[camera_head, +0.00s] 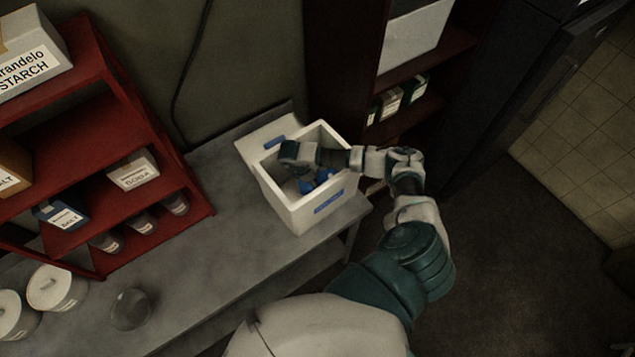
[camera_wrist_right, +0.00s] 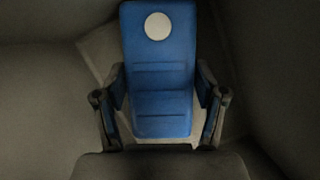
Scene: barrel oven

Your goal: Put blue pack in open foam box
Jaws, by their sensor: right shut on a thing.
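The white foam box (camera_head: 290,210) stands open on the grey table, with its lid (camera_head: 262,133) leaning behind it. My right arm reaches over the box's right wall, and my right gripper (camera_head: 306,182) is down inside the box. In the right wrist view the blue pack (camera_wrist_right: 160,80), with a white round spot, lies between the two fingers of my right gripper (camera_wrist_right: 162,112), which are shut on its sides. In the head view only part of the blue pack (camera_head: 326,176) shows inside the box. My left gripper is not in view.
A red shelf (camera_head: 110,95) with boxes and jars stands on the table at the left. White tubs (camera_head: 57,288) and a clear glass (camera_head: 130,309) are at the front left. A dark cabinet (camera_head: 345,60) stands behind. The table between the glass and the foam box is clear.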

